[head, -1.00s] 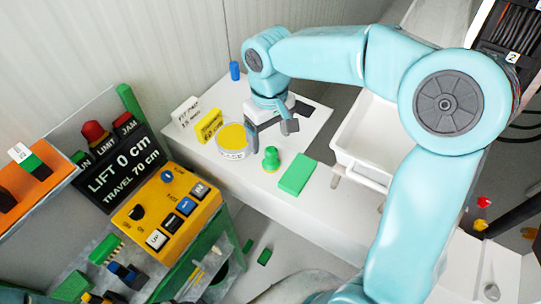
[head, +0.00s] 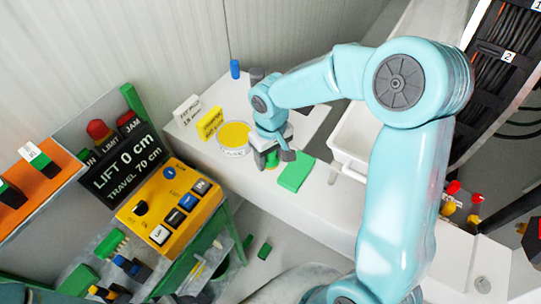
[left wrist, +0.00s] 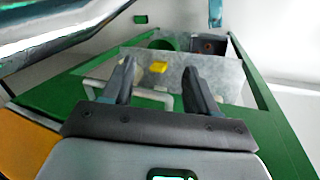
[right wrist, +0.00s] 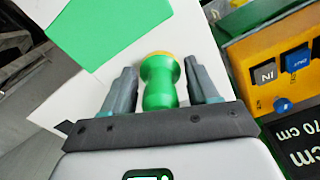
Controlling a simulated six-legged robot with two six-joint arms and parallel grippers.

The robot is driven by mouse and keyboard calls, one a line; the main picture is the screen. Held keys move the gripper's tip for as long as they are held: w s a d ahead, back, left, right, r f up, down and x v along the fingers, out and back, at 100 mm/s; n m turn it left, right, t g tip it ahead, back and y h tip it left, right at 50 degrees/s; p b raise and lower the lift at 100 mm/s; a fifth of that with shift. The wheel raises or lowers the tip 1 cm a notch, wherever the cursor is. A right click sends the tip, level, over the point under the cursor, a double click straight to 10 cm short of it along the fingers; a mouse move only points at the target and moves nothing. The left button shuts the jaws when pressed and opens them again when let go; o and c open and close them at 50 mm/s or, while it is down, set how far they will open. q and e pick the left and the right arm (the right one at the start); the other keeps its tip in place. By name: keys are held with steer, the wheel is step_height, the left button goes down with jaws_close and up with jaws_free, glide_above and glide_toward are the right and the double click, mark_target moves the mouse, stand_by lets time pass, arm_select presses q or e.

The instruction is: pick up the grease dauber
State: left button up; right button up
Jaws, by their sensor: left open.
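The grease dauber (right wrist: 160,82), a green waisted handle with a yellow end, sits between the two fingers of my right gripper (right wrist: 162,88) in the right wrist view. Gaps show on both sides, so the fingers are open and not clamped on it. In the head view my right gripper (head: 274,156) is low over the white bench, and the dauber (head: 271,161) is mostly hidden by it. My left gripper (left wrist: 160,82) is open and empty in the left wrist view, before a green-framed grey surface; it does not show in the head view.
A round tin with a yellow top (head: 234,136) stands left of the right gripper, with a yellow card (head: 210,124) behind it. A green block (head: 296,172) lies close on the right. A white tray (head: 349,140) is farther right. An orange button box (head: 172,210) stands at left.

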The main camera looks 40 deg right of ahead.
steer(key=shift+s+r, duration=0.1)
steer(key=c, duration=0.5)
steer(key=shift+w, duration=0.25)
steer(key=shift+c, duration=0.4)
steer(key=shift+r, duration=0.25)
step_height(320, 180, up, 19)
steer(key=b, duration=0.1)
steer(key=shift+s+r, duration=0.15)
steer(key=shift+r, duration=0.05)
steer(key=shift+a, duration=0.1)
